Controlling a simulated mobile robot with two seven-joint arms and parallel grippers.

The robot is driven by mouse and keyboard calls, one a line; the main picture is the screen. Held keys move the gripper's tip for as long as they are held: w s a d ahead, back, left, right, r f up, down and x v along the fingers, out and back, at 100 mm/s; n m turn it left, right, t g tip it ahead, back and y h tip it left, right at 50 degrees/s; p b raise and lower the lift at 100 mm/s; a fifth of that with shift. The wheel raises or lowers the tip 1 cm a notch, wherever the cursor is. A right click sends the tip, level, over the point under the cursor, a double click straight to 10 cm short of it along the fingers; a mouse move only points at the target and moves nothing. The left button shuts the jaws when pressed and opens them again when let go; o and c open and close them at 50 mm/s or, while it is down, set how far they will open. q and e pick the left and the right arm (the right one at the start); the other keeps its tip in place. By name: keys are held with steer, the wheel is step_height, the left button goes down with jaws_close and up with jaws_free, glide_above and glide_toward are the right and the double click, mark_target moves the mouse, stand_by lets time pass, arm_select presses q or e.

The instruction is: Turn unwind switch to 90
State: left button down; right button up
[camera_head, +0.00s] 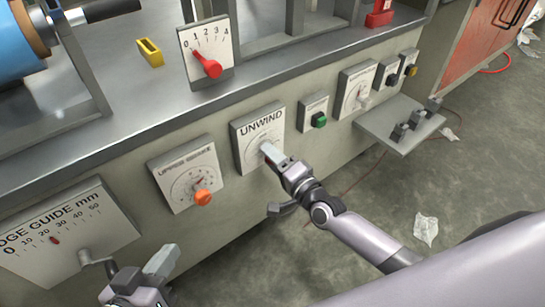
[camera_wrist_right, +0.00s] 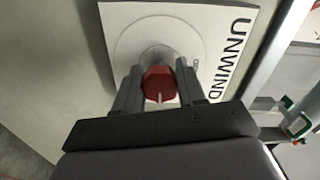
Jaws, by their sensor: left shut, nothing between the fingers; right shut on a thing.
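The unwind switch is a red knob (camera_wrist_right: 159,84) with a pale pointer mark, on a white panel labelled UNWIND (camera_head: 257,135). In the head view my right gripper (camera_head: 272,156) covers most of the knob. In the right wrist view the two fingers of my right gripper (camera_wrist_right: 158,88) stand on either side of the knob, shut on it. The mark points toward the bottom of the wrist picture. The dial's numbers are too small or hidden to read. My left gripper (camera_head: 143,272) is shut and empty at the lower left, near the edge guide panel's crank.
To the left are a panel with an orange knob (camera_head: 202,197) and the edge guide panel (camera_head: 65,235). To the right are a green switch (camera_head: 319,120), another dial panel (camera_head: 356,88) and a small shelf (camera_head: 400,124). A red-handled lever (camera_head: 207,64) stands above.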

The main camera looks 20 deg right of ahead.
steer(key=shift+s+f, duration=0.1)
steer(key=o, duration=1.1)
steer(key=shift+c, duration=0.2)
steer(key=shift+s+d, duration=0.15)
steer(key=shift+s, duration=0.2)
arm_select(q)
steer(key=shift+s+a+r+y+p, duration=0.1)
steer(key=shift+a+y+p, duration=0.15)
steer(key=shift+a+p, duration=0.25)
steer(key=shift+s+a+r+y+p, duration=0.1)
steer(key=shift+a+y+p, duration=0.2)
steer(key=shift+p, duration=0.25)
arm_select(e)
steer(key=v, duration=0.6)
steer(key=shift+s, duration=0.2)
